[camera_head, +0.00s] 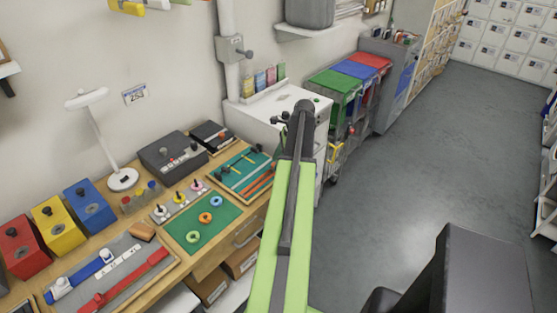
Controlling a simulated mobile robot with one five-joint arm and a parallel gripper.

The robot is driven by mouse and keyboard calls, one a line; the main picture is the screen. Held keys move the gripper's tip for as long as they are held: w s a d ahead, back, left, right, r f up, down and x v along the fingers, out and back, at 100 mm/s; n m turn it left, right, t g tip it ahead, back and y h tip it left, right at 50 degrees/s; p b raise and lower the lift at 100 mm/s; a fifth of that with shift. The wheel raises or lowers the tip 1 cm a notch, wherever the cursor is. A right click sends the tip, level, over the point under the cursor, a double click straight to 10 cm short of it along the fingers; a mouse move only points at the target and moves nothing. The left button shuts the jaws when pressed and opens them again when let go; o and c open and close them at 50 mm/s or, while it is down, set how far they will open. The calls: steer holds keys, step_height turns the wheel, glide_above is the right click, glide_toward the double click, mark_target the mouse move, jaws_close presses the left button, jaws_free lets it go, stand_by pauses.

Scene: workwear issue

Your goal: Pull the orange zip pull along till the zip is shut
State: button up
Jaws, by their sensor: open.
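I cannot pick out the orange zip pull or a zip with certainty. A teal board (236,174) at the back right of the bench bears orange strips (259,185) and small dark and yellow parts, too small to make out. A grey mat (90,275) at the front bears a blue strip and a red strip (125,280) with small blocks on them. My green and dark arm (265,270) reaches up the middle of the view, to the right of the teal board. My gripper does not show clearly, and whatever lies behind the arm is hidden.
The wooden bench (220,247) also holds red, yellow and blue boxes (58,226), a green mat with rings (195,236), a dark grey box (170,158) and a white lamp (122,178). A white cabinet (258,122) stands past the bench. Open floor (430,160) lies to the right.

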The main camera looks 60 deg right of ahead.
steer(key=p+v, duration=1.6)
steer(key=v, duration=0.1)
steer(key=shift+r, duration=0.15)
steer(key=shift+d, duration=0.1)
